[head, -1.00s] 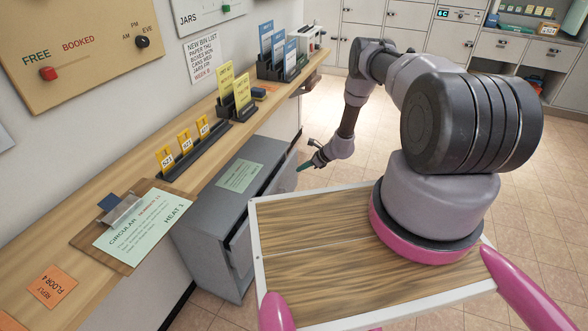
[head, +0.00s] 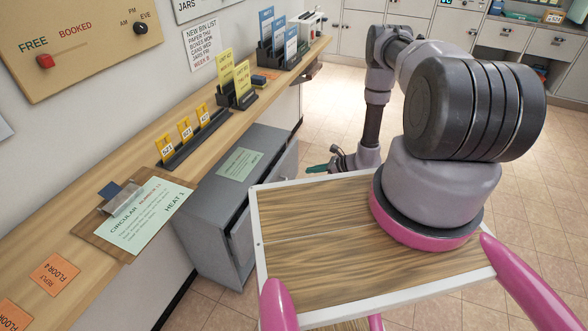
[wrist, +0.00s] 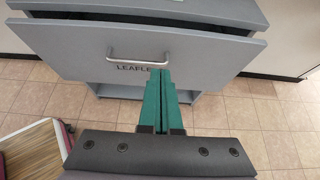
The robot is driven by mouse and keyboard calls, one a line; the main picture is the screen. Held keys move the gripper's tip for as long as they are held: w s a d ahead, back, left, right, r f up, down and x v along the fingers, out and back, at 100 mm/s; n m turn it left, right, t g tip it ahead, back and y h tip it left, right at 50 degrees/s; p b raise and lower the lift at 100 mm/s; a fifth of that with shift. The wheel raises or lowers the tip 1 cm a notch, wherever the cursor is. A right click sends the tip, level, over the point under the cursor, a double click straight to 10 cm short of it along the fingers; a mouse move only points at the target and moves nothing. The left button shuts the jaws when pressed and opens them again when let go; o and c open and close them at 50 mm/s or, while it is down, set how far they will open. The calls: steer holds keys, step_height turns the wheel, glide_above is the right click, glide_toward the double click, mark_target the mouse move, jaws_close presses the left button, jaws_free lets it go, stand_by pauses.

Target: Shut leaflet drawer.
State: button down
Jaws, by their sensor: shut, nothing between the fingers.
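The leaflet drawer (wrist: 215,58) has a grey front with a silver bar handle (wrist: 140,55) and a partly covered "LEAFLE" label. It stands out from its grey cabinet (head: 203,215), with a dark opening behind its top edge. In the head view, the drawer front (head: 241,238) is seen edge-on, partly hidden by my wooden deck. My gripper (wrist: 161,76) is shut and empty, its green fingers pointing at the drawer front just below the handle's right end. Contact cannot be told. In the head view, my gripper (head: 317,168) is right of the cabinet.
A wooden counter (head: 215,140) runs along the wall above the cabinet, holding a clipboard (head: 135,217), yellow tags and leaflet racks. Pale lockers (head: 350,30) stand at the back. Tiled floor (head: 325,105) is clear beyond the cabinet.

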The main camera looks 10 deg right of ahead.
mark_target(274, 168)
steer(key=x, duration=0.4)
steer(key=r+x, duration=0.1)
steer(key=x, duration=0.7)
steer(key=shift+w+a, duration=0.35)
steer(key=shift+a, duration=0.2)
steer(key=shift+w+a, duration=0.2)
steer(key=shift+a, duration=0.1)
steer(key=w+a, duration=0.2)
steer(key=a, duration=0.1)
steer(key=shift+w+a, duration=0.1)
steer(key=shift+a, duration=0.2)
steer(key=shift+w+a+r, duration=0.15)
steer(key=shift+w+a, duration=0.1)
